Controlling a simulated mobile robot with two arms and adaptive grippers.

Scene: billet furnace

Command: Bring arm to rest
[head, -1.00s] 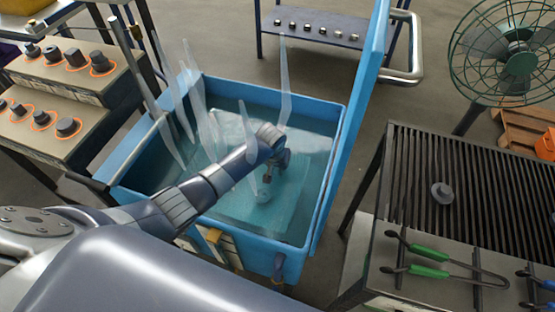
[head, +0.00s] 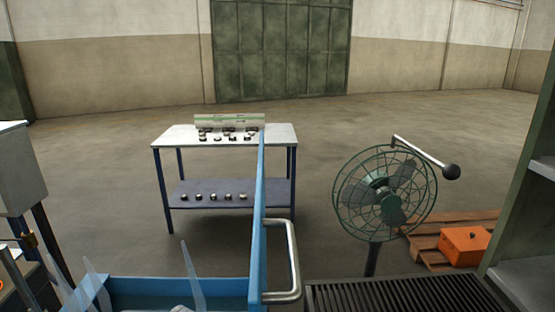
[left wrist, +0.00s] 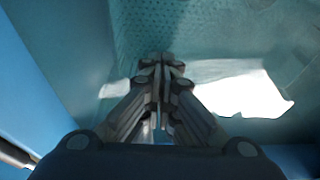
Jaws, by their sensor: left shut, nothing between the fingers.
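My left gripper (left wrist: 161,66) shows in the left wrist view with its fingers together and nothing between them. It points into the blue tank (left wrist: 30,75), whose teal, dotted inner surface lies beyond the fingertips. I cannot tell how far the fingertips are from that surface. In the head view only the top of the tank (head: 150,285) shows at the bottom edge, with pale steam wisps over it. The left gripper is out of that view. My right gripper is in neither view.
The tank's blue lid (head: 260,215) stands upright with a metal handle (head: 292,262). A table (head: 175,137) with small metal parts stands behind. A green fan (head: 385,195), a dark grate (head: 395,296) and an orange box (head: 465,245) on a pallet are at right. Open floor lies beyond.

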